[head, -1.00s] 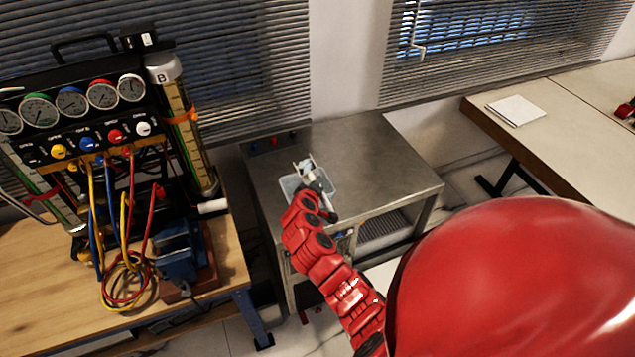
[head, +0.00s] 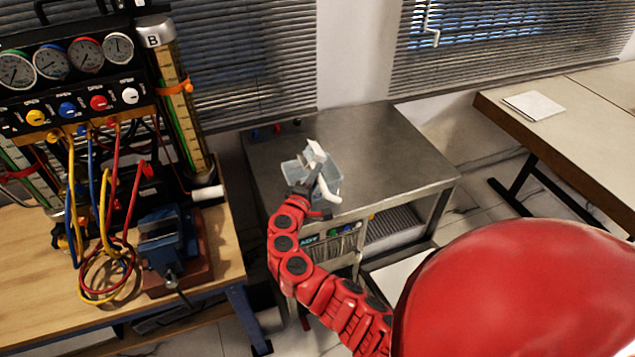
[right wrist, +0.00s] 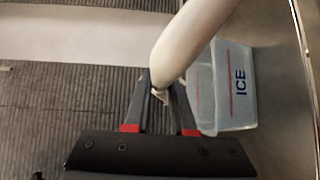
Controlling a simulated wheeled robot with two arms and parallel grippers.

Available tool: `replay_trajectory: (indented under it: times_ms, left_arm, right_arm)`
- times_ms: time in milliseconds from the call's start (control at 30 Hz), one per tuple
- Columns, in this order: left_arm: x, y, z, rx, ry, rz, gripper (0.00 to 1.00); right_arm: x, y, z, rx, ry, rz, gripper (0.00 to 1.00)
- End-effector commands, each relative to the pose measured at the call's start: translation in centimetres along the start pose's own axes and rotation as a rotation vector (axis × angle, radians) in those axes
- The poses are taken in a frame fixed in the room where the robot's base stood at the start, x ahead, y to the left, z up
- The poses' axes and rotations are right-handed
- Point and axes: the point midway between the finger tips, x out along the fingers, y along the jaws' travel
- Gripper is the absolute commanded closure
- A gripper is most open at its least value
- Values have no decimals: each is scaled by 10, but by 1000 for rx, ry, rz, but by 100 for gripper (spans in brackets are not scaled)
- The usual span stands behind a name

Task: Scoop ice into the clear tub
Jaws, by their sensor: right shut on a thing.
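My right gripper (head: 313,187) is shut on the white handle of a scoop (head: 325,190) above the steel bench. In the right wrist view the pale handle (right wrist: 188,42) passes between the fingertips (right wrist: 160,85). The scoop's pale head shows above the gripper in the head view, over or beside the clear tub (head: 332,168). The tub also shows in the right wrist view (right wrist: 228,92), marked "ICE", right of the handle. Gripper and scoop partly hide the tub in the head view. I cannot tell how much ice either holds. My left gripper is not in view.
The steel bench (head: 385,150) has a clear top to the right of the tub and open shelves below. A wooden table (head: 100,255) at left bears a gauge rig, hoses and a blue vise (head: 165,240). A pale table (head: 580,120) with a notepad stands right.

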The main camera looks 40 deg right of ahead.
Motion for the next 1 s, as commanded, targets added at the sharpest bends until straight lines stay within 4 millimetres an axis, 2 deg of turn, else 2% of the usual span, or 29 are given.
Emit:
replay_trajectory:
  times_ms: [33, 600, 800, 1000]
  left_arm:
    - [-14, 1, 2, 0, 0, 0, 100]
    - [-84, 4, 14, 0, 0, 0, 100]
    - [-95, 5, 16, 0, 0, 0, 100]
    - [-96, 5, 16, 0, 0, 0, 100]
  right_arm:
    - [0, -9, 0, -23, -1, 21, 100]
    - [-2, -20, -4, -279, -22, 259, 100]
    - [-2, -20, -4, -336, -27, 308, 100]
    - [-3, -18, -4, -352, -29, 324, 100]
